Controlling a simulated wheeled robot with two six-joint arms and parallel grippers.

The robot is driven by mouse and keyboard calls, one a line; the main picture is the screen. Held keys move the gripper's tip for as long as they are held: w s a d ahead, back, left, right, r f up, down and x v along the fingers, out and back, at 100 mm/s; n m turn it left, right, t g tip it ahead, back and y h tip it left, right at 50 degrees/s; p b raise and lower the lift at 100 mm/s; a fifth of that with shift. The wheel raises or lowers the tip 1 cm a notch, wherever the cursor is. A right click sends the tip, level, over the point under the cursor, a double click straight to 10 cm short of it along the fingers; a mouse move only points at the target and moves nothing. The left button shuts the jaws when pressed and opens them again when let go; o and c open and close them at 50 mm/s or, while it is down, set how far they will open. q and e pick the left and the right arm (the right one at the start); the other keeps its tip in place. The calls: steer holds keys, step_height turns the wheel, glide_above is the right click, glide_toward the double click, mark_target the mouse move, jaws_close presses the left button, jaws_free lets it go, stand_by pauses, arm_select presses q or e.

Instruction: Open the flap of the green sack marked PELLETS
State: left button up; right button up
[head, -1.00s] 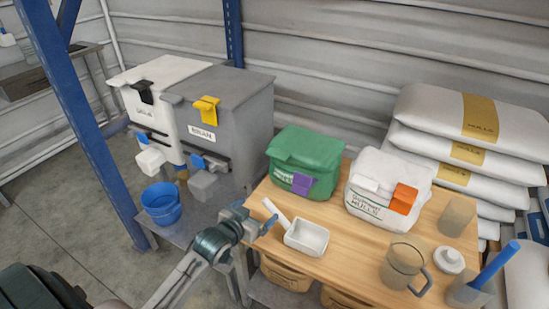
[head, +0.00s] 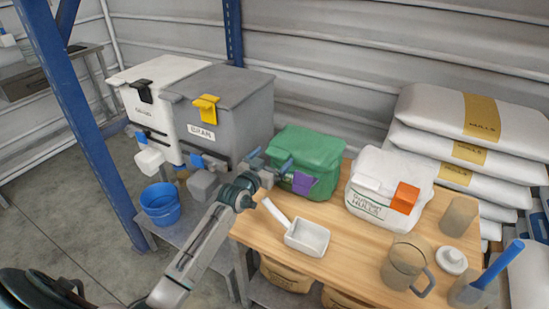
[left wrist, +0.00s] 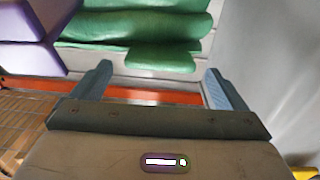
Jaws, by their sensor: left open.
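The green sack (head: 315,148) stands on the wooden table, its top folded over. A purple block (head: 303,183) sits on its front; any lettering is hidden or too small to read. My left gripper (head: 271,160) is open at the sack's left front side. In the left wrist view, the open fingers of my left gripper (left wrist: 158,70) are either side of a green tab (left wrist: 162,59) below the green folds (left wrist: 135,25); nothing is gripped. The purple block (left wrist: 28,38) is at the upper left there. My right gripper is out of view.
A white HULLS sack (head: 365,188) with an orange block stands to the right. A white scoop (head: 307,237) lies in front. Grey BRAN hopper (head: 235,110) and a white hopper stand left, with a blue bucket (head: 160,204) below. A jug (head: 405,262) is front right.

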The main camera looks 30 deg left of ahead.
arm_select(q)
steer(key=shift+w, duration=1.05)
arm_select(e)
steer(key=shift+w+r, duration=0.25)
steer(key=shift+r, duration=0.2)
arm_select(q)
steer(key=shift+d, duration=0.1)
steer(key=c, duration=1.4)
steer(key=shift+r, duration=0.1)
